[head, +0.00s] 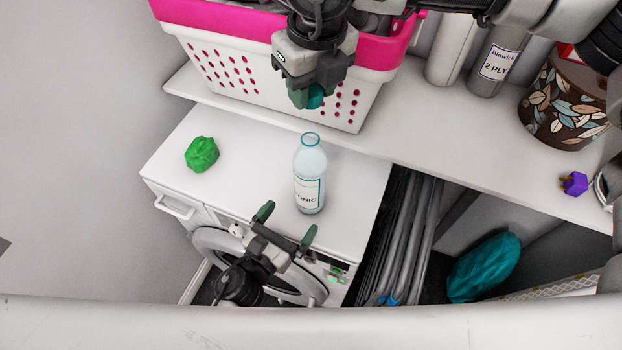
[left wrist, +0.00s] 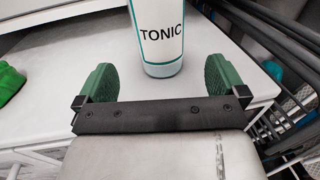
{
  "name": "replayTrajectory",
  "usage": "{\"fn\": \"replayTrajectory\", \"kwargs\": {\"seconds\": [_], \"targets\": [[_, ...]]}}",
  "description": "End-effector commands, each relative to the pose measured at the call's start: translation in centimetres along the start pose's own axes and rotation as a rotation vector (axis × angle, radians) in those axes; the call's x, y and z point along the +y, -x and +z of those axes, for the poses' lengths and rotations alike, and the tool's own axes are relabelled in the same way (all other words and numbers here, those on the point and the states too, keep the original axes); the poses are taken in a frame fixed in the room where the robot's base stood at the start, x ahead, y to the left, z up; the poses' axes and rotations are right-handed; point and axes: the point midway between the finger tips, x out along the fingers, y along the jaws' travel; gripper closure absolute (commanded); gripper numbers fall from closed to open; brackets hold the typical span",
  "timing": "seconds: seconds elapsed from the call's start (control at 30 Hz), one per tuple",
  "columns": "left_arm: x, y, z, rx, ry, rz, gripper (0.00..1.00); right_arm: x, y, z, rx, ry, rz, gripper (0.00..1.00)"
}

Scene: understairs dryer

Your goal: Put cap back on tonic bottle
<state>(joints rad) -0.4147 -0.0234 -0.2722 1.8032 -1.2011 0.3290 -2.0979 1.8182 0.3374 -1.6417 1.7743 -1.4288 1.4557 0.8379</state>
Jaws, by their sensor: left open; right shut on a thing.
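The tonic bottle (head: 309,180) stands upright and uncapped on the white dryer top, its open mouth showing a teal rim. Its labelled lower part also shows in the left wrist view (left wrist: 158,36). My left gripper (head: 285,224) is open in front of the bottle, with its green fingers apart and nothing between them. In the left wrist view the bottle's base is just beyond the fingertips. My right gripper (head: 306,97) is above and behind the bottle, in front of the basket. It is shut on a teal cap (head: 316,97), which is partly hidden by the fingers.
A green crumpled object (head: 202,154) lies left of the bottle. A pink and white basket (head: 225,70) stands on the shelf behind. A 2-ply canister (head: 496,65), a leaf-patterned bin (head: 563,105) and a purple object (head: 574,183) are to the right.

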Motion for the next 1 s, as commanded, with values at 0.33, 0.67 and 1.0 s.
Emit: {"fn": "replayTrajectory", "kwargs": {"seconds": [0.33, 0.67, 1.0], "targets": [[0.0, -6.5, 0.0, -0.001, 0.000, 0.000, 0.00, 0.0, 0.0, 0.0, 0.000, 0.000, 0.000, 0.85], [0.0, -8.6, 0.0, 0.001, 0.000, 0.000, 0.00, 0.0, 0.0, 0.0, 0.000, 0.000, 0.000, 0.85], [0.0, -8.6, 0.0, 0.001, 0.001, 0.000, 0.15, 0.0, 0.0, 0.0, 0.000, 0.000, 0.000, 0.85]]}}
